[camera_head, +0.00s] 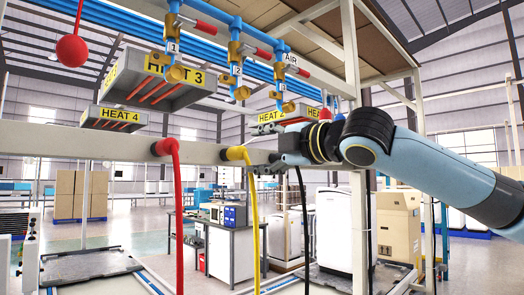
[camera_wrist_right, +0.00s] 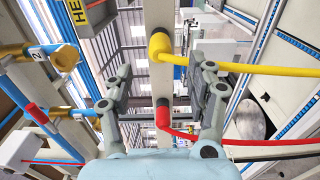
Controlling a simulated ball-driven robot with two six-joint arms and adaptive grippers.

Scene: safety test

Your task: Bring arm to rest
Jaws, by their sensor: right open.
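My right arm (camera_head: 430,165) is light blue with a black wrist and reaches in from the right at beam height. Its gripper (camera_head: 268,164) points left, close to the pale horizontal beam (camera_head: 205,153) and just right of the yellow plug (camera_head: 237,153). In the right wrist view the two grey fingers (camera_wrist_right: 163,78) are spread wide, with no object held. The yellow plug (camera_wrist_right: 160,45) and red plug (camera_wrist_right: 163,114) show in the gap between them, apart from the fingers. My left gripper is out of view.
A red hose (camera_head: 177,215) and a yellow hose (camera_head: 252,220) hang from the beam. Above are blue pipes with brass valves (camera_head: 240,92), a red ball (camera_head: 72,50) and grey heater boxes (camera_head: 155,85). A white cabinet (camera_head: 334,230) stands below my wrist. A rack post (camera_head: 359,235) is near my forearm.

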